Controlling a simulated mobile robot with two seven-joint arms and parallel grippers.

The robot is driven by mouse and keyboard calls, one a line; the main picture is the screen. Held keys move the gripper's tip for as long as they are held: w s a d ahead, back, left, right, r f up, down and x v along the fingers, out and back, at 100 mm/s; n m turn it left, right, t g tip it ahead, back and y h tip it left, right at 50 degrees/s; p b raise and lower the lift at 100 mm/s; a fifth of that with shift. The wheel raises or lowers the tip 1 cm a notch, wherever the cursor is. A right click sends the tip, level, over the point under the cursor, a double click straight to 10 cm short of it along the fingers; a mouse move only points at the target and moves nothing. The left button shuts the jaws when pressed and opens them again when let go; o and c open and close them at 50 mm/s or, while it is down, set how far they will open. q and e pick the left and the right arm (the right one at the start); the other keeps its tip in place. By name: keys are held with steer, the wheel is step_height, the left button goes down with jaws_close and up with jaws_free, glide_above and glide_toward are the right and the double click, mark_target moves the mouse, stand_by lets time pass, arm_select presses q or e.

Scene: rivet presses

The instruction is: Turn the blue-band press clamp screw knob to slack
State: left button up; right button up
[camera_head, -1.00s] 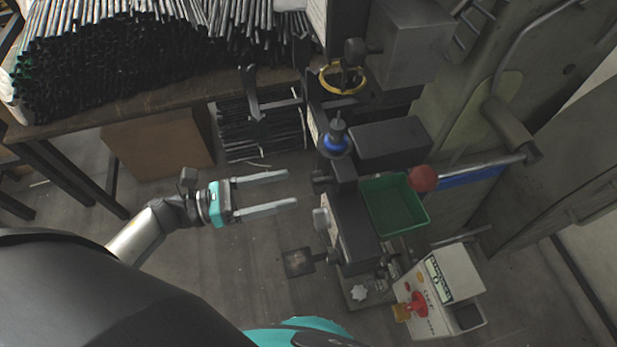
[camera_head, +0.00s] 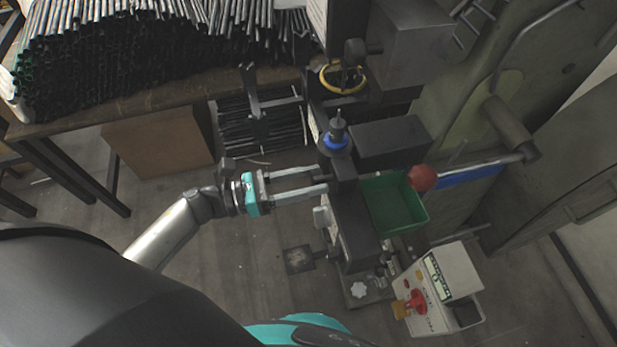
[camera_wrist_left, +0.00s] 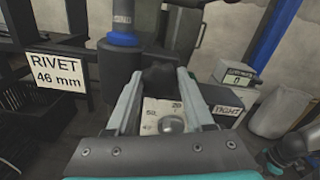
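The blue-band press (camera_head: 348,215) stands in the middle of the head view, its blue band (camera_head: 337,140) around the upper spindle; the band also shows in the left wrist view (camera_wrist_left: 124,39). The clamp screw knob (camera_wrist_left: 162,80) is dark and lies between my fingertips, filling the gap. In the head view the fingers mostly cover it. My left gripper (camera_head: 324,179) reaches in from the left at the press's side, its fingers apart by the knob's width and seemingly shut on it. My right gripper is out of view.
A green bin (camera_head: 398,205) and a red ball-ended lever (camera_head: 421,178) are right of the press. A control box (camera_head: 445,290) stands at lower right. A table (camera_head: 150,105) with many tubes is at upper left. A RIVET 46 mm sign (camera_wrist_left: 55,70) is left in the wrist view.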

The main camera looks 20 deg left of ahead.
arm_select(q)
jaws_close()
